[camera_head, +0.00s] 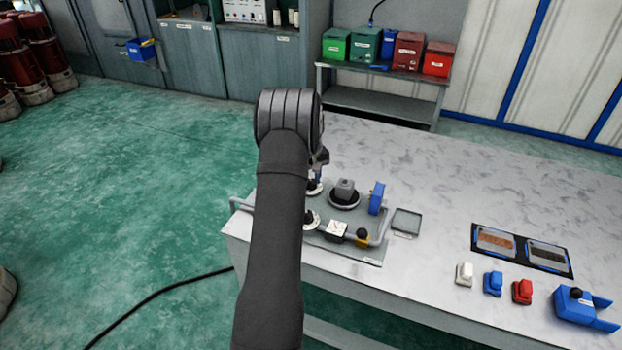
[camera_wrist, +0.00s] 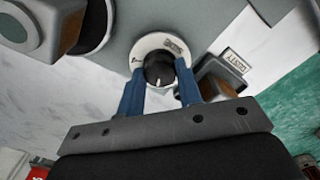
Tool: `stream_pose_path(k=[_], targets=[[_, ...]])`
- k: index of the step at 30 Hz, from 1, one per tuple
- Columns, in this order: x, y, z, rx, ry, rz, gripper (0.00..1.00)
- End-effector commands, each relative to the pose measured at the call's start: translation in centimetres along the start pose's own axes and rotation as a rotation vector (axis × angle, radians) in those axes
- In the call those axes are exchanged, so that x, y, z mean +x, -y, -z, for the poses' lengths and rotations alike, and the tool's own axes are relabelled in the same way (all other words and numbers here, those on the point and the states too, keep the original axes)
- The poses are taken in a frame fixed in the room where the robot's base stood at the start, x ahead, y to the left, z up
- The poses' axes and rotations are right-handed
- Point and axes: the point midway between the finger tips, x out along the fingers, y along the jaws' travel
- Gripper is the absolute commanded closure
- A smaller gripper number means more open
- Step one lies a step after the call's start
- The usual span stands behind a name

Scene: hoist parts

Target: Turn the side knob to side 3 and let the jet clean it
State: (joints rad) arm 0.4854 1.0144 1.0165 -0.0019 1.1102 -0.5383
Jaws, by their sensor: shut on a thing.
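A black knob (camera_wrist: 159,70) with a white pointer line sits on a round white dial (camera_wrist: 146,48) in the wrist view. The pointer faces down toward my gripper (camera_wrist: 159,88). The blue fingers are shut on the knob, one on each side. In the head view my gripper (camera_head: 317,172) is at the far dial (camera_head: 314,188), partly hidden by my arm. A grey block (camera_head: 345,188) stands on a round dark base beside it; it also shows at top left in the wrist view (camera_wrist: 38,20). Side numbers and the jet cannot be made out.
A second dial (camera_head: 310,219), a white box (camera_head: 337,231), a pipe with a yellow and black fitting (camera_head: 362,239) and a blue upright part (camera_head: 377,198) crowd the plate. White, blue and red small parts stand at right.

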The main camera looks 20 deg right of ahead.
Motion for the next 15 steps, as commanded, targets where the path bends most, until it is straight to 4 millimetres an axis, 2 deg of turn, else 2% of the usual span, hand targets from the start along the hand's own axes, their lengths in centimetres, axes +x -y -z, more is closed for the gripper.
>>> stream_pose_path(k=[8, 15], targets=[[-0.03, -0.02, 0.05, 0.144, -0.001, 0.001, 0.90], [-0.04, -0.01, 0.07, 0.346, -0.002, 0.001, 0.91]])
